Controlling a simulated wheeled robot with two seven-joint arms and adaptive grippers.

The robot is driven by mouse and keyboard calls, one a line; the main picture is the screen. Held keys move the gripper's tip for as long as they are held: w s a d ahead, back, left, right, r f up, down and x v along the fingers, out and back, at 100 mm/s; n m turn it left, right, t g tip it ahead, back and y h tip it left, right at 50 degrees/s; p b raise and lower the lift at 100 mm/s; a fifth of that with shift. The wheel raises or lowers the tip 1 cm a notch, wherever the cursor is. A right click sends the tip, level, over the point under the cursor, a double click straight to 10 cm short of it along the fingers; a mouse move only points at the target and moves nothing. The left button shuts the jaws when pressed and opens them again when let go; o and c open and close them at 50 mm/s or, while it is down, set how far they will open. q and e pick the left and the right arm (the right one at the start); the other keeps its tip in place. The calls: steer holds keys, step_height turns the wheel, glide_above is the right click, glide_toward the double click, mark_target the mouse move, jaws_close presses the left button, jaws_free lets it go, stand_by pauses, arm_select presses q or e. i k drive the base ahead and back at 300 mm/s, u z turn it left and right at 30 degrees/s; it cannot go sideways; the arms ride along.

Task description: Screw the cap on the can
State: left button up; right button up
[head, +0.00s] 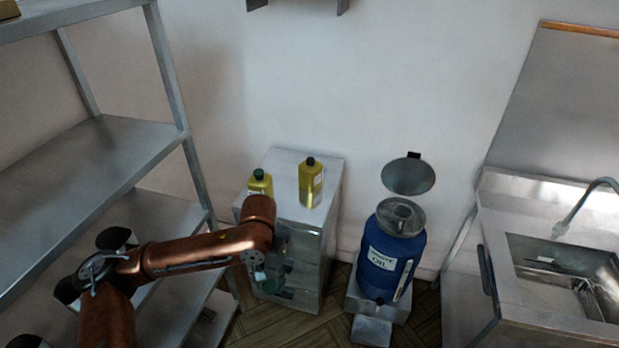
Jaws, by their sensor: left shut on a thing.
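A blue can (386,268) with a white label reading "OIL" stands upright on a low metal stand. A grey funnel-like piece (400,216) sits on its top, and a round grey lid (408,175) with a black tab stands raised behind it. My left gripper (259,273) points down in front of the metal cabinet, left of the can and apart from it. It is shut on a small greenish thing (261,279), too small and dark to tell if it is the cap. No other loose cap is visible. My right gripper is out of view.
The metal cabinet (326,215) carries two yellow bottles, one with a green top (261,186) and one with a black top (311,184). Metal shelving (105,150) stands left. A sink unit (500,232) stands right. A small metal step (371,331) lies before the can.

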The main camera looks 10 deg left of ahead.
mark_target(311, 172)
steer(key=z, duration=0.4)
steer(key=i, duration=0.85)
steer(key=u, duration=1.4)
